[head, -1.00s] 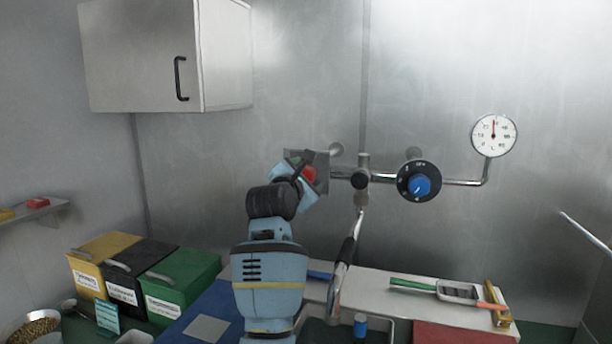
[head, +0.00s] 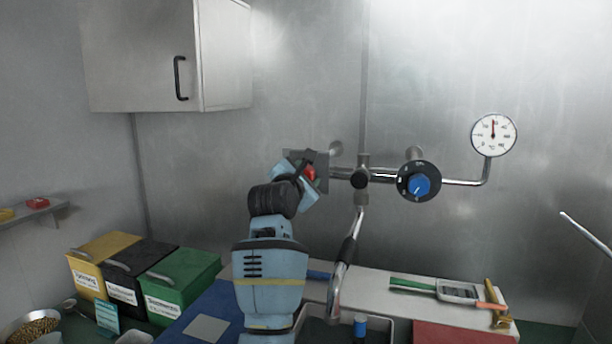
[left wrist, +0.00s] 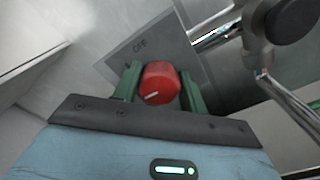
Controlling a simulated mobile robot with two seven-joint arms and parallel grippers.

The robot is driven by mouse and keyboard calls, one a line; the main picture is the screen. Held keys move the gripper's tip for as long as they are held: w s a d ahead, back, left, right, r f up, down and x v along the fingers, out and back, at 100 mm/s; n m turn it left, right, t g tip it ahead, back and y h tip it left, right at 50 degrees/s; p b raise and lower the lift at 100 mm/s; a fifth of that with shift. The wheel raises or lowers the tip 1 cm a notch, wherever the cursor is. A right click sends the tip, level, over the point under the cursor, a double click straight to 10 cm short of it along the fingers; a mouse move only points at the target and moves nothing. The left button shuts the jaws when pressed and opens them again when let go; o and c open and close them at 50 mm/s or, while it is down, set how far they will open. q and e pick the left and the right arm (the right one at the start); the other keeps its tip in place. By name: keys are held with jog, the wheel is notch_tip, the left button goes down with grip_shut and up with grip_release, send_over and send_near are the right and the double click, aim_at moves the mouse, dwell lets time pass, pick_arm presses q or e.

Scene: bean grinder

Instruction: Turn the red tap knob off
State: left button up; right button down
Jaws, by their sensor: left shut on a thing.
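The red tap knob (head: 309,173) sits on a grey plate (head: 323,158) on the back wall, at the left end of the pipe. It also shows in the left wrist view (left wrist: 160,84), with a white mark pointing to the lower left. The plate behind it carries the word "OFF" at its upper left (left wrist: 140,46). My left gripper (head: 307,176) is shut on the red knob, its green fingers (left wrist: 160,88) on either side of it. In the head view my wrist hides part of the knob. My right gripper is not in view.
A blue knob (head: 421,185) on a black dial and a round gauge (head: 494,135) are on the pipe to the right. A spout (head: 346,255) hangs over the sink. A cabinet (head: 140,55) is at upper left; coloured bins (head: 180,285) stand below it.

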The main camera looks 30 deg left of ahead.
pick_arm(q)
jog(key=shift+m, duration=0.4)
jog(key=m, duration=0.3)
jog(key=shift+d+f+m, duration=0.1)
jog(key=shift+f+m, duration=0.05)
jog(key=shift+m, duration=0.25)
jog(key=m, duration=0.4)
jog(key=shift+f+m, duration=0.1)
jog(key=shift+m, duration=0.2)
jog(key=m, duration=0.4)
jog(key=shift+f, duration=0.15)
jog(key=m, duration=0.4)
jog(key=shift+f+m, duration=0.1)
jog(key=shift+m, duration=0.4)
jog(key=o, duration=1)
